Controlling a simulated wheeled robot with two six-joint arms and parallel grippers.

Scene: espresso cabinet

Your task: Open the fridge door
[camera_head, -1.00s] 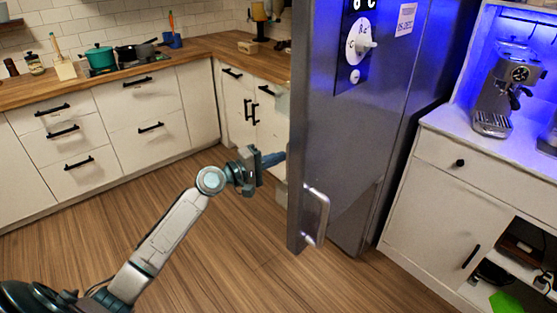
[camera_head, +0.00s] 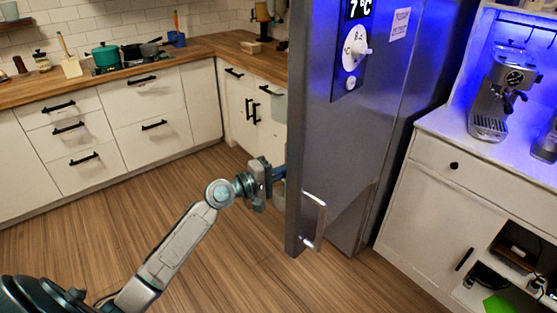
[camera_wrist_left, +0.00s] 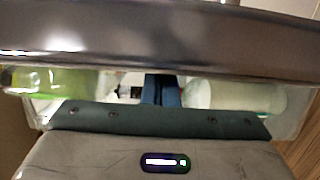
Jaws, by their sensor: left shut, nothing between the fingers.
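The fridge door (camera_head: 345,140) is a tall grey metal panel with a dial, a display and a silver handle (camera_head: 314,221) on its front face. It stands ajar, its free edge toward the left. In the left wrist view its metal edge (camera_wrist_left: 150,38) spans the top, with inner door bins behind it holding a green item (camera_wrist_left: 60,82) and a pale container (camera_wrist_left: 235,95). My left gripper (camera_head: 279,174) is shut and empty at the door's inner side; its blue fingers (camera_wrist_left: 160,90) reach in among the bins. Their tips are partly hidden, so contact is unclear. My right gripper is not in view.
A white cabinet (camera_head: 430,210) with an espresso machine (camera_head: 500,95) stands right of the fridge. Counters with drawers (camera_head: 100,115) line the back and left. The wooden floor (camera_head: 110,215) between them and the door is clear.

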